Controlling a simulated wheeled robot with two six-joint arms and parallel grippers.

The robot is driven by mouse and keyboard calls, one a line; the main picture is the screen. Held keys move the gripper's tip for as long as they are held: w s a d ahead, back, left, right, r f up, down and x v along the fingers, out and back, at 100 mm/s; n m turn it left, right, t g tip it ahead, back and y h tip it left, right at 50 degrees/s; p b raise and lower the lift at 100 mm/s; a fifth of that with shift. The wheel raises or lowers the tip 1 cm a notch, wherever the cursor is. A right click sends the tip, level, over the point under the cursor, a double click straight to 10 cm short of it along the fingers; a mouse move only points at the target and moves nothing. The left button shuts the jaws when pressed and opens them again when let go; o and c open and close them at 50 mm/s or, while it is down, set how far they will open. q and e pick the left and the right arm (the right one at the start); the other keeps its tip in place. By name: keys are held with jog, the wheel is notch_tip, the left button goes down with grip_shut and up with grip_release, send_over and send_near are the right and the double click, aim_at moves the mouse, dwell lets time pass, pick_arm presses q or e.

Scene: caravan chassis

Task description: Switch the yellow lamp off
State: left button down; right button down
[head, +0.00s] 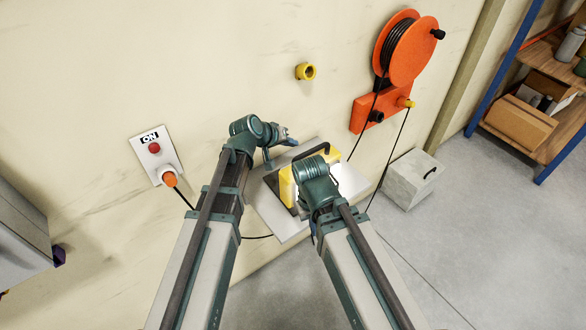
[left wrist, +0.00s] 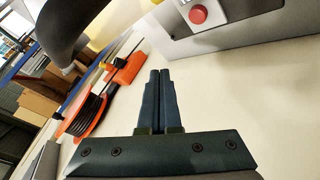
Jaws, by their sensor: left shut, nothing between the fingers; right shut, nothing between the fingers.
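The yellow lamp (head: 286,187) stands on a grey plate (head: 285,228) against the wall, partly hidden by my right arm. A bright white patch beside it suggests it is lit. A red button (head: 154,147) sits on a wall plate (head: 145,160) under an "ON" label, with an orange plug (head: 169,179) below. My left gripper (head: 288,140) is shut and empty, above the lamp near the wall; its closed fingers also show in the left wrist view (left wrist: 159,100). A red button (left wrist: 198,15) on a pale box shows there too. My right gripper (head: 318,185) is over the lamp, its fingertips hidden.
An orange cable reel (head: 407,50) hangs on the wall at right, its black cable hanging down. A yellow wall peg (head: 305,71) sits above. A grey block (head: 410,180) stands on the floor; a shelf with boxes (head: 518,125) is at far right.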

pick_arm(q)
jog(key=shift+f+b, duration=4.25)
jog(key=shift+f, duration=0.15)
jog(key=shift+f+b, duration=0.35)
jog(key=shift+f+b, duration=0.45)
jog(key=shift+r, duration=0.15)
jog(key=shift+r+p, duration=0.7)
jog(key=shift+p, duration=0.15)
notch_tip(320, 180, up, 5)
jog(key=p, duration=0.5)
jog(key=shift+r, duration=0.15)
